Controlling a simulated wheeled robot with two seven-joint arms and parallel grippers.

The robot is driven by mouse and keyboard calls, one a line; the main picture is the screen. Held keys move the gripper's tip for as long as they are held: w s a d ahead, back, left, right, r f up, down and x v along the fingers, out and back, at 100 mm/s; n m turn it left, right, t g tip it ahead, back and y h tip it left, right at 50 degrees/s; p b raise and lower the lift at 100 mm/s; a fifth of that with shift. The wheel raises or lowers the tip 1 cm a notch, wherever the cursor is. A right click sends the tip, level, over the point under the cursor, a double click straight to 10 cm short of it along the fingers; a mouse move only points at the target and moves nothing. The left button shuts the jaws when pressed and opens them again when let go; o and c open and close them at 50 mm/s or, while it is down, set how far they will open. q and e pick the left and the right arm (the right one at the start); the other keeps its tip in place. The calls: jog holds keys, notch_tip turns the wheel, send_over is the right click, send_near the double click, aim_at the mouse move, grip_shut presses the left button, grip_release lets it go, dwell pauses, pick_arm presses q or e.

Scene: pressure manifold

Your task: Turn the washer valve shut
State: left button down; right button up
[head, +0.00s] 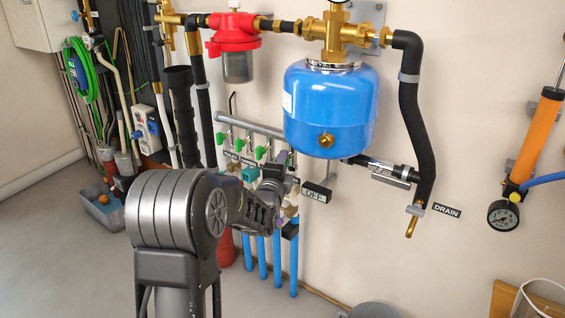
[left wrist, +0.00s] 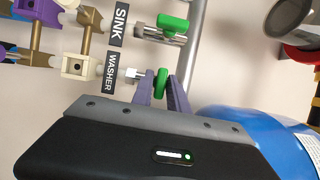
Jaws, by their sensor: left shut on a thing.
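The washer valve's green handle (left wrist: 161,84) shows in the left wrist view beside the black WASHER label (left wrist: 109,72). My left gripper (left wrist: 160,76) is shut on this handle, with one grey-purple finger on each side of it. The handle stands crosswise to its short pipe, while the green SINK handle (left wrist: 173,23) lies nearly along its own. In the head view my left gripper (head: 274,170) is at the right end of the valve row, below the blue tank; its fingertips are hard to make out. My right gripper is not in view.
The blue tank (head: 331,105) hangs close above and to the right of my left gripper. Other green handles (head: 240,145) sit in a row to the left. Blue pipes (head: 262,258) run down below. A black drain hose (head: 413,120) hangs at right.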

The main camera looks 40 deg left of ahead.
pick_arm(q)
jog(key=c, duration=1.5)
grip_release()
jog(key=shift+o, duration=0.2)
jog(key=p+v, duration=0.2)
jog(key=v, duration=0.5)
jog(key=shift+s+d, duration=0.2)
jog(key=shift+s, duration=0.15)
jog(key=shift+f, duration=0.1)
